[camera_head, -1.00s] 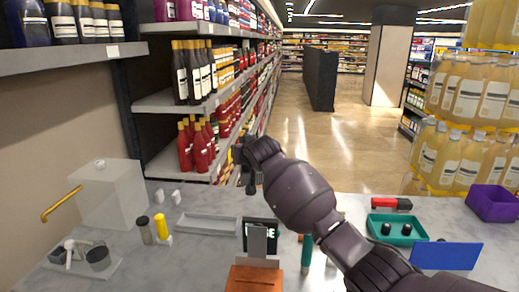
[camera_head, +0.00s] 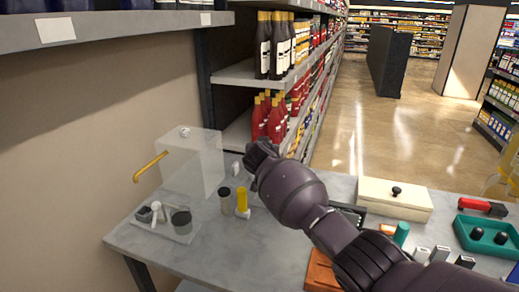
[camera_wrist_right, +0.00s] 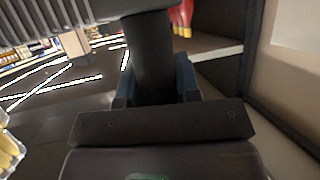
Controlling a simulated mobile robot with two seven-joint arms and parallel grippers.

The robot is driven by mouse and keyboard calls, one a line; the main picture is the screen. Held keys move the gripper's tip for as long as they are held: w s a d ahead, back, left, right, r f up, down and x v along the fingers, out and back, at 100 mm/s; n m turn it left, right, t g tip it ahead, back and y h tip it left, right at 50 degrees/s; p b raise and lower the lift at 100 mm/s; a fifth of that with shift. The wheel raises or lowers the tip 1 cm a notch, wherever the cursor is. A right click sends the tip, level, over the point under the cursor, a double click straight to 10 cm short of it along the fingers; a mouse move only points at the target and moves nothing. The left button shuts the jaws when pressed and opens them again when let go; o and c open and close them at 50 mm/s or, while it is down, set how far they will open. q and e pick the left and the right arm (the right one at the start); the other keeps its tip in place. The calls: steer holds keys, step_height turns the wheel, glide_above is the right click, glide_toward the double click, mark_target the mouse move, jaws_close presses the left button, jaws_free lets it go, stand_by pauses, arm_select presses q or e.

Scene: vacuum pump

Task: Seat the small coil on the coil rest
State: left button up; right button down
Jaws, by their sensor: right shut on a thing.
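My right gripper (camera_head: 250,160) reaches in from the lower right in the head view, raised in front of the table's far edge. In the right wrist view a dark, post-like thing (camera_wrist_right: 152,55) stands between the bluish finger pads (camera_wrist_right: 155,92), and the gripper is shut on it. I cannot tell whether it is the small coil. I cannot pick out the coil rest for certain. A yellow cylinder (camera_head: 242,200) on a white foot and a dark grey cylinder (camera_head: 226,203) stand on the table, left of my forearm. My left gripper is not in view.
A clear box (camera_head: 195,165) with a brass pipe (camera_head: 150,167) stands at the back left. A tray (camera_head: 160,236) holds small cups. A white box (camera_head: 395,203) with a black knob and a teal tray (camera_head: 490,245) are on the right. The table front left is clear.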

steer(key=shift+d, duration=0.2)
steer(key=shift+f, duration=0.15)
steer(key=shift+a+f, duration=0.1)
steer(key=shift+f, duration=0.35)
step_height(320, 180, down, 2)
steer(key=shift+b, duration=0.7)
steer(key=shift+f+b, duration=0.3)
steer(key=shift+f, duration=0.4)
steer(key=shift+f+b, duration=0.3)
steer(key=shift+f, duration=0.2)
